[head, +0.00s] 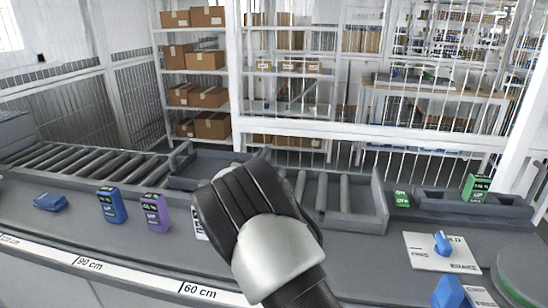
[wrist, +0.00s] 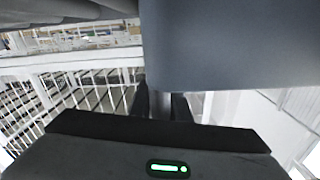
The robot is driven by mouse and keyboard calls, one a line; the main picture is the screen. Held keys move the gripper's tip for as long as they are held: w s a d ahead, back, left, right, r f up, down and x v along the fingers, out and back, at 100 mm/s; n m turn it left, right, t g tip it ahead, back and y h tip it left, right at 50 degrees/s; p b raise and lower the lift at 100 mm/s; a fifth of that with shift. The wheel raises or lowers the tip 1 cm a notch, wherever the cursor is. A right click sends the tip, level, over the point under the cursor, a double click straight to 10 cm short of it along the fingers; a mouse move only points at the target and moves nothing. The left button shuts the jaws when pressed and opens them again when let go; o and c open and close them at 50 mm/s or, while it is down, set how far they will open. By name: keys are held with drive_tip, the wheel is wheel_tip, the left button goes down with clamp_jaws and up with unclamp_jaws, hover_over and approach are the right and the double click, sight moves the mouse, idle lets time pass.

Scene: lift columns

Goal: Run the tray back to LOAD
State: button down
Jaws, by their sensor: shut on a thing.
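My gripper (head: 236,192) is black and sits at the middle of the bench in the head view, with its fingertips hidden behind its own body. In the wrist view its two dark fingers (wrist: 162,104) close on a narrow grey post (wrist: 162,98) below a large blue-grey slab (wrist: 235,45). I cannot tell which part this slab is. A grey low-walled tray-like frame (head: 188,168) shows just behind and left of my gripper, partly covered by it. Another grey frame (head: 372,218) stands to the right at the end of the rollers. No LOAD mark is readable.
Rollers (head: 85,160) run along the left; more rollers (head: 322,193) lie right of my gripper. A blue box (head: 112,205) and a purple box (head: 155,212) stand front left. A FREE/BRAKE panel (head: 422,242) with a blue knob (head: 442,243) lies right. White rails (head: 365,132) stand behind.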

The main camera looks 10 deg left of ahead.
drive_tip(key=shift+a, duration=0.1)
drive_tip(key=c, duration=1.7)
unclamp_jaws()
drive_tip(key=s+p, duration=0.1)
drive_tip(key=s, duration=1.6)
drive_tip(key=shift+s, duration=0.2)
